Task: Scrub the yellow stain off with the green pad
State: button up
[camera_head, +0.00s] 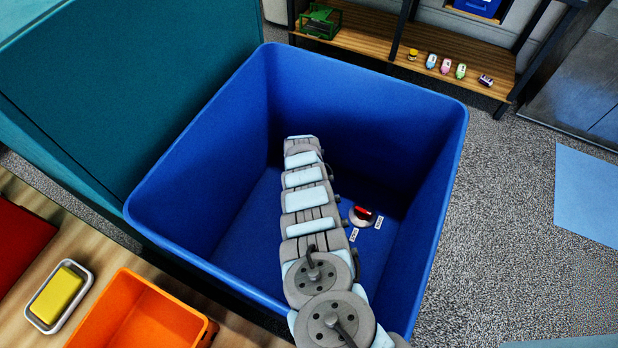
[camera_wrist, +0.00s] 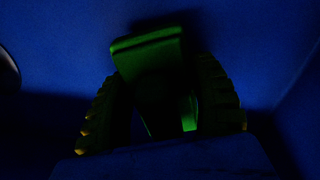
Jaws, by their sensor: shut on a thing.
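In the wrist view, the green pad (camera_wrist: 150,46) is held between the two dark, ridged fingers of my gripper (camera_wrist: 160,68). The gripper is shut on it. The picture is dark, and blue surfaces lie around and beyond the pad. I cannot tell whether the pad touches the blue surface. In the head view, my arm reaches into the large blue bin (camera_head: 285,62), and its far end points at the bin's back wall. The gripper and pad are hidden there behind my arm. I cannot see the yellow stain in either view.
A yellow block sits in a white dish (camera_head: 36,310) at lower left, beside an orange container (camera_head: 140,318) and a red thing (camera_head: 20,238). A teal box (camera_head: 130,90) stands left of the bin. A wooden shelf (camera_head: 455,70) behind holds small items. A red-topped grey disc (camera_head: 362,214) shows inside the bin's outline.

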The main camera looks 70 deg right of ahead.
jog(key=a, duration=0.1)
jog(key=a+r+p, duration=0.1)
jog(key=shift+w+a, duration=0.1)
jog(key=shift+a, duration=0.25)
jog(key=shift+d+r+p, duration=0.7)
jog(key=shift+r+p, duration=0.1)
jog(key=shift+r, duration=0.1)
jog(key=shift+a+r+p, duration=0.1)
jog(key=shift+r+p, duration=0.35)
jog(key=shift+d, duration=0.2)
jog(key=shift+s, duration=0.2)
jog(key=shift+r, duration=0.1)
jog(key=shift+r+p, duration=0.5)
jog(key=shift+p, duration=0.05)
notch_tip(320, 180, up, 15)
jog(key=p, duration=1.4)
